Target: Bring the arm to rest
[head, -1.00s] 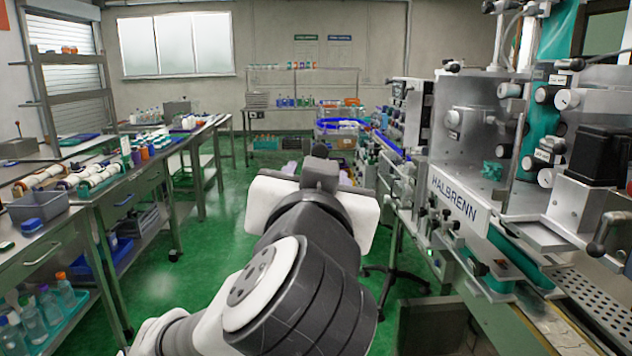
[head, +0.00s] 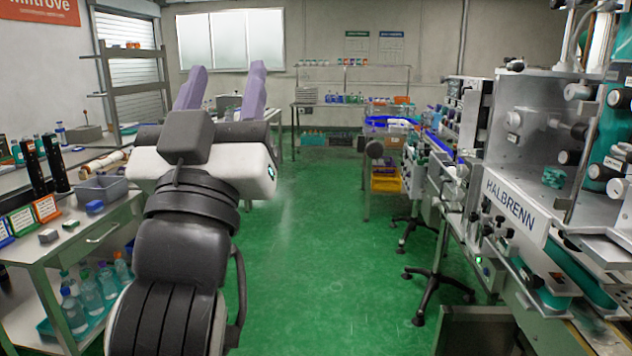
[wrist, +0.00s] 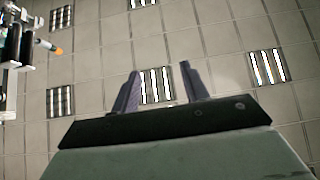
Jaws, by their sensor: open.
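My gripper (head: 222,92) is raised on my arm in the left half of the head view, its two purple fingers pointing up and apart. Nothing is between them. In the wrist view the gripper (wrist: 158,88) shows against the tiled ceiling with its lit panels, and the gap between the fingers is empty. In the head view my arm hides part of the left-hand tables behind it.
The HALBRENN machine (head: 525,170) stands along the right. A work table (head: 75,250) with bottles and a grey bin (head: 103,188) is at the left. The green floor (head: 310,260) is clear in the middle. A wheeled stand's base (head: 440,282) sits beside the machine.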

